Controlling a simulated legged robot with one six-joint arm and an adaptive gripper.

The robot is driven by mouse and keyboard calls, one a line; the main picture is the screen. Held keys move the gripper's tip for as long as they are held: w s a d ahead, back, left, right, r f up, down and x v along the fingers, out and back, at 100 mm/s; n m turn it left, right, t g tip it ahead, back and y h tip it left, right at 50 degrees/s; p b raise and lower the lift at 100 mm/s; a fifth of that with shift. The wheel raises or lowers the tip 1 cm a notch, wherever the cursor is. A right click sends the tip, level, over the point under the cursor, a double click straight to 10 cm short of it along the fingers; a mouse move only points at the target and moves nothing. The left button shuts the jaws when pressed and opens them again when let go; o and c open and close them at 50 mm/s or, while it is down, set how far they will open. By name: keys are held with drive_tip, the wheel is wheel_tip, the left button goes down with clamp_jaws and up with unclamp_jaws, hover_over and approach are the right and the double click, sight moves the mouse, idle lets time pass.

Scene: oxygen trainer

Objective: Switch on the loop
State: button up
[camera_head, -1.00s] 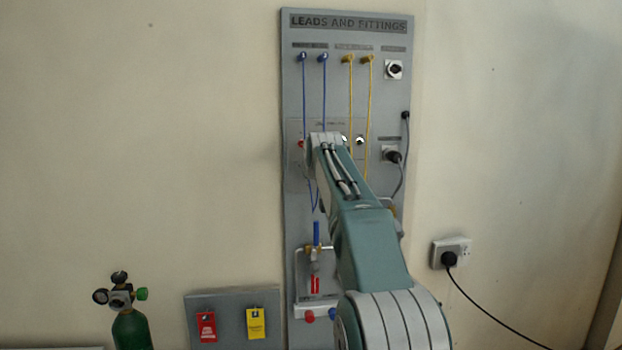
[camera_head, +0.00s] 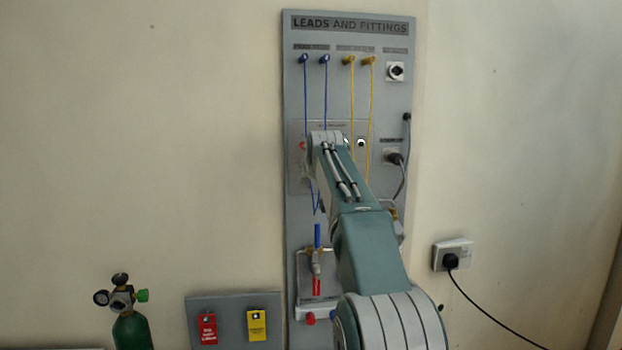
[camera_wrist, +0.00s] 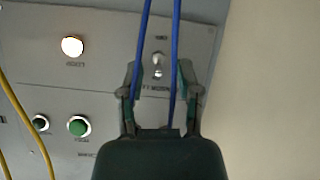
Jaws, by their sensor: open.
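A small toggle switch (camera_wrist: 158,58) sits on a grey control panel (camera_wrist: 110,20) in the wrist view, with lettering above and below it that I cannot read reliably. My gripper (camera_wrist: 157,68) is open, its two fingers on either side of the switch in the picture; I cannot tell whether they touch the panel. Two blue leads (camera_wrist: 175,45) cross the view in front of the panel and run down between the fingers. A round pale lamp (camera_wrist: 72,46) looks lit, to the left of the switch. In the head view my arm hides the gripper and the switch.
A green button (camera_wrist: 79,126) and a smaller round control (camera_wrist: 40,123) sit lower left on the panel. Yellow leads (camera_head: 371,100) hang on the board (camera_head: 400,30). A green cylinder (camera_head: 132,330), a wall socket (camera_head: 453,254) and red and yellow tags (camera_head: 257,325) are nearby.

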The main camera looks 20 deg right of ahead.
drive_tip(key=v, duration=1.1)
drive_tip(key=shift+s, duration=0.4)
drive_tip(key=shift+a, duration=0.1)
drive_tip(key=s+a+f+g+y, duration=0.1)
drive_tip(key=s+a+f, duration=0.5)
drive_tip(key=s, duration=0.3)
drive_tip(key=s+a+f+g+y, duration=0.1)
drive_tip(key=s+a+f+g, duration=0.1)
drive_tip(key=s+a+f, duration=0.5)
drive_tip(key=s+a+f+n+g+y, duration=0.1)
drive_tip(key=s+a+f+g, duration=0.2)
drive_tip(key=s+f, duration=1.5)
drive_tip(key=shift+s+a+y, duration=0.3)
drive_tip(key=shift+s+a, duration=0.05)
drive_tip(key=shift+a, duration=0.2)
